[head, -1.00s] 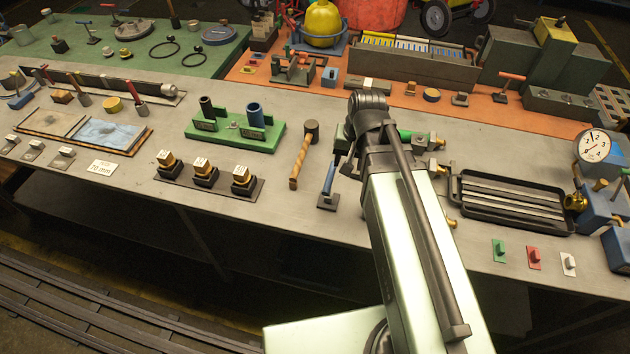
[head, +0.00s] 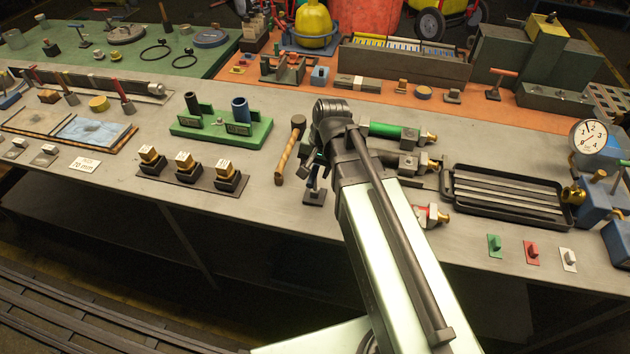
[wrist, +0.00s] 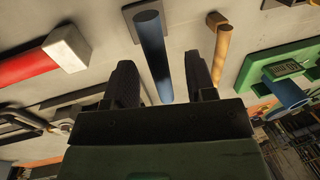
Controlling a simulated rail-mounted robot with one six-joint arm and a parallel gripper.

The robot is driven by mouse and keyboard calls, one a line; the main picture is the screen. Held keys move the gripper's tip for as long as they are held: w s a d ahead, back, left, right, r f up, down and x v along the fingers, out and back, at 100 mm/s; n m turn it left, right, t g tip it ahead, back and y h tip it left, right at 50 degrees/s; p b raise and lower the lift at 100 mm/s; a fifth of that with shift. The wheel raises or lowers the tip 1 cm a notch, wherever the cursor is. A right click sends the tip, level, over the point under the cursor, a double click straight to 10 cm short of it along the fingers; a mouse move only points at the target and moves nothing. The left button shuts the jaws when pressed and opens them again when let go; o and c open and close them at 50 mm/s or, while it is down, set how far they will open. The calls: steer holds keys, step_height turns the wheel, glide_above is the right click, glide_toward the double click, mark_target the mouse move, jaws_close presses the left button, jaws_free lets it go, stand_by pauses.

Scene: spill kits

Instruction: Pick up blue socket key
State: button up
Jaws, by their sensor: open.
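The blue socket key (wrist: 154,52) shows in the wrist view as a long blue bar with a grey block at its upper end. It lies between the two dark fingers of my gripper (wrist: 168,50), which are spread apart with visible gaps on both sides of the bar. In the head view my gripper (head: 313,162) is over the key and hides most of it. Only a bit of the blue bar (head: 317,181) and its dark foot (head: 314,198) show there. I cannot tell how deep the key sits between the fingers.
A wooden-handled mallet (head: 288,155) lies just left of the key; its handle (wrist: 222,42) is close to the right finger in the wrist view. A green rack (head: 255,132) stands farther left. Right of my arm are green and red fittings (head: 385,130) and a black tray (head: 510,221).

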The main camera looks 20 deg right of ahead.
steer(key=b, duration=0.3)
glide_above(313, 191)
steer(key=x, duration=0.4)
steer(key=shift+s+d+f, duration=0.15)
steer(key=shift+s+d, duration=0.1)
steer(key=shift+d, duration=0.15)
steer(key=shift+r+p, duration=0.25)
steer(key=shift+p, duration=0.1)
jaws_close()
steer(key=shift+r, duration=0.1)
